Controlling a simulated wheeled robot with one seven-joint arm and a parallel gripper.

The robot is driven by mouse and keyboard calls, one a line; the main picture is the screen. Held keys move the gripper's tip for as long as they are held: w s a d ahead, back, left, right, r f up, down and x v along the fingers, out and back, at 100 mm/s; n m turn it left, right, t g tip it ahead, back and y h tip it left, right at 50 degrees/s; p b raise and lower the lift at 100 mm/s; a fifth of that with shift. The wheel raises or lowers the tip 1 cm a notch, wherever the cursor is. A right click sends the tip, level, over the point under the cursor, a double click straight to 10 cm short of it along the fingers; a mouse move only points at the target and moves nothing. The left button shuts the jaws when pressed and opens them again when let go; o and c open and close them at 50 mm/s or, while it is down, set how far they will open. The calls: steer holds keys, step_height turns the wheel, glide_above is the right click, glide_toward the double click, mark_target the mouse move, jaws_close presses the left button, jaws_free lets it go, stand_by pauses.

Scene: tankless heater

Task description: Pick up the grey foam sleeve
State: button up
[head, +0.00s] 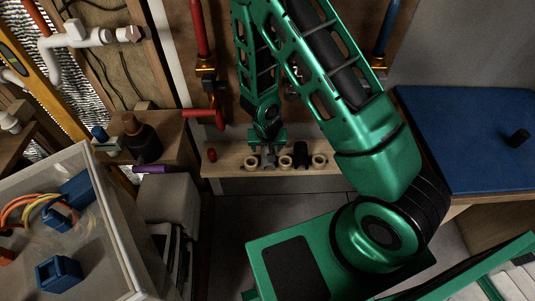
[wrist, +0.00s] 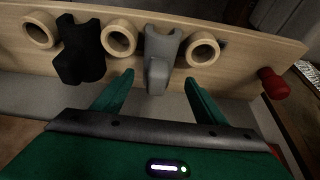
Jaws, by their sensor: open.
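The grey foam sleeve (wrist: 161,52) stands at a wooden rack (wrist: 237,52) between two pale rings in the wrist view. It looks like a grooved piece with its lower end pointing toward my gripper. My gripper (wrist: 159,77) is open, one finger on each side of the sleeve's lower end, with a visible gap to each finger. I cannot tell how deep the fingers reach along it. In the head view my gripper (head: 267,146) is at the rack, and the grey sleeve (head: 268,161) is partly hidden beneath it.
A black sleeve (wrist: 80,50) and pale rings (wrist: 202,50) sit along the same rack. A red knob (wrist: 273,84) is at its end. A red-handled valve (head: 205,115) and pipe are left of my arm. A clear bin (head: 75,220) stands at left, a blue-topped bench (head: 465,130) at right.

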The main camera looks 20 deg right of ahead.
steer(key=shift+d+x, duration=0.15)
steer(key=shift+x, duration=1)
steer(key=shift+d+x, duration=0.15)
steer(key=shift+x, duration=1)
steer(key=c, duration=1.4)
steer(key=shift+r, duration=0.1)
